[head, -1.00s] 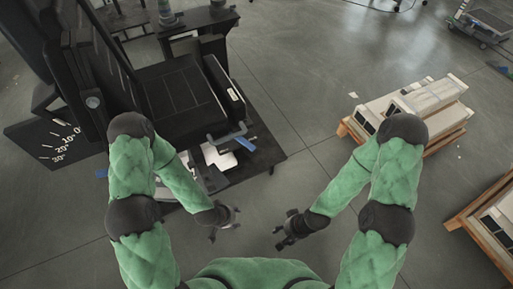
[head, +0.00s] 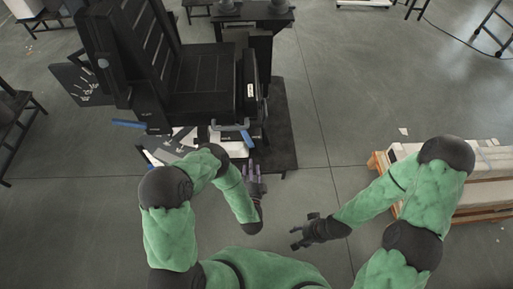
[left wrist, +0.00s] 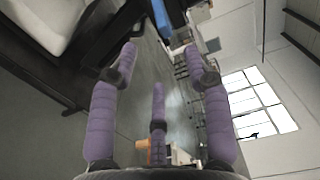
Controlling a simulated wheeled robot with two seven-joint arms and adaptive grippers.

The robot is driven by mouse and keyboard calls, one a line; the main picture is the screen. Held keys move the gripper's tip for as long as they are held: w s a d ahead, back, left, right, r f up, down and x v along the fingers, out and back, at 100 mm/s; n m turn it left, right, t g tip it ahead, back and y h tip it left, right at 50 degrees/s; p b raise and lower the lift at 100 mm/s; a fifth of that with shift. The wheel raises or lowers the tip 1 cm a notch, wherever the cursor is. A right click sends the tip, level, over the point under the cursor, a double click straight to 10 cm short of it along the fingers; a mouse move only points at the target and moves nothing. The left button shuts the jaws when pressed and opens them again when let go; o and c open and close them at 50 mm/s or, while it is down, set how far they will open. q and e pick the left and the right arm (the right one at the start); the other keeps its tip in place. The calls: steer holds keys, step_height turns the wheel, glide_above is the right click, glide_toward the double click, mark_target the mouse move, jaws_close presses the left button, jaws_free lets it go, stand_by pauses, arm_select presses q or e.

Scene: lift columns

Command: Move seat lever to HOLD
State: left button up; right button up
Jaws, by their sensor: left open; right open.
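The black seat (head: 212,80) stands ahead of me in the head view, its tall back to the left. A grey bar with a blue-tipped lever (head: 247,139) is at its near right edge. Another blue handle (head: 128,124) is at its near left corner. I cannot read a HOLD mark. My left gripper (head: 255,176) is open and empty, just below the right blue-tipped lever and apart from it. In the left wrist view, a blue handle (left wrist: 161,18) shows beyond the spread purple fingers (left wrist: 158,95). My right gripper (head: 300,232) is open and empty over the floor.
A dark base plate (head: 283,125) lies under the seat's right side. A black angle-scale panel (head: 82,83) stands behind the seat back at left. A wooden pallet with pale boxes (head: 480,180) is at right. The floor between is clear.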

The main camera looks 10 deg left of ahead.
mark_target(250, 147)
arm_select(q)
steer(key=b+x, duration=0.2)
steer(key=x, duration=0.8)
steer(key=shift+w+a, duration=0.15)
steer(key=shift+w, duration=0.15)
jaws_close()
